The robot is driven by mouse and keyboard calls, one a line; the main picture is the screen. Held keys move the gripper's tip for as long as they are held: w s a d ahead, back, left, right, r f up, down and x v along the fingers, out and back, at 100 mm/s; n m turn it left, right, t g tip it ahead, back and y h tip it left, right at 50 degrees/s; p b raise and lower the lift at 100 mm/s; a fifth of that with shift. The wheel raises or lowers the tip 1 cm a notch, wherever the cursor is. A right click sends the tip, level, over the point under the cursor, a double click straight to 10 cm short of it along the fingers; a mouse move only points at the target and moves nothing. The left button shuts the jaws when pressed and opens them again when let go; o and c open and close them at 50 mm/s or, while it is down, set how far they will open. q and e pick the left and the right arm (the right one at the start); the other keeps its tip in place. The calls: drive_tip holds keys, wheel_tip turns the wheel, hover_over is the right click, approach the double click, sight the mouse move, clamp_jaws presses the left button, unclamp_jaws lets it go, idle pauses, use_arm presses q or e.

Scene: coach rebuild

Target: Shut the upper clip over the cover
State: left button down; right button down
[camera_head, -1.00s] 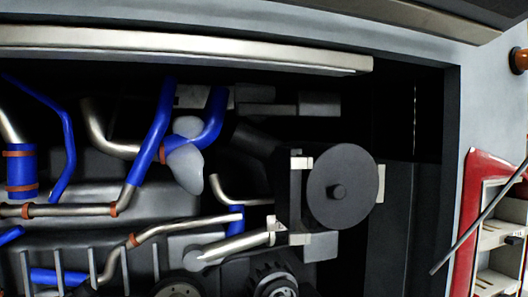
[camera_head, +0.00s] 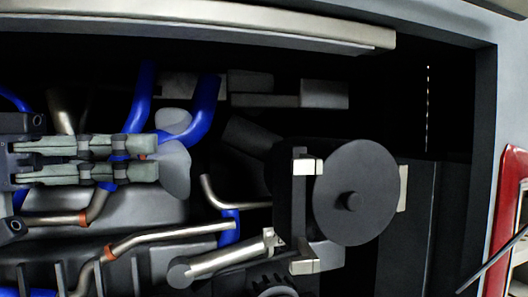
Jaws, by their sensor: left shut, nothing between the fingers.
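The round dark grey cover (camera_head: 340,215) with a small knob at its middle sits at the right of the engine bay, on a dark housing (camera_head: 290,215). A pale clip piece (camera_head: 307,166) stands at the cover's upper left edge; I take it for the upper clip. Another pale piece (camera_head: 305,267) is at the lower left, and a third (camera_head: 403,188) shows at the cover's right edge. Whether the upper clip lies over the rim is hard to tell. My left gripper (camera_head: 156,159) is shut and empty, well left of the cover, in front of the blue hoses. My right gripper is not in view.
Blue hoses (camera_head: 207,110) and metal pipes (camera_head: 175,233) fill the bay's left part. A pale metal rail (camera_head: 200,15) runs along the top. The dark space right of the cover is free. A red-framed opening (camera_head: 507,205) is at the far right.

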use_arm(q)
drive_tip(key=shift+s+r, duration=0.15)
drive_tip(key=shift+s, duration=0.05)
drive_tip(key=shift+d, duration=0.15)
drive_tip(key=p, duration=0.6)
approach(300, 163)
drive_tip(key=w+d+r, duration=0.1)
drive_tip(key=d, duration=0.4)
drive_tip(key=shift+w+d, duration=0.2)
drive_tip(key=shift+d, duration=0.4)
drive_tip(key=shift+a, duration=0.1)
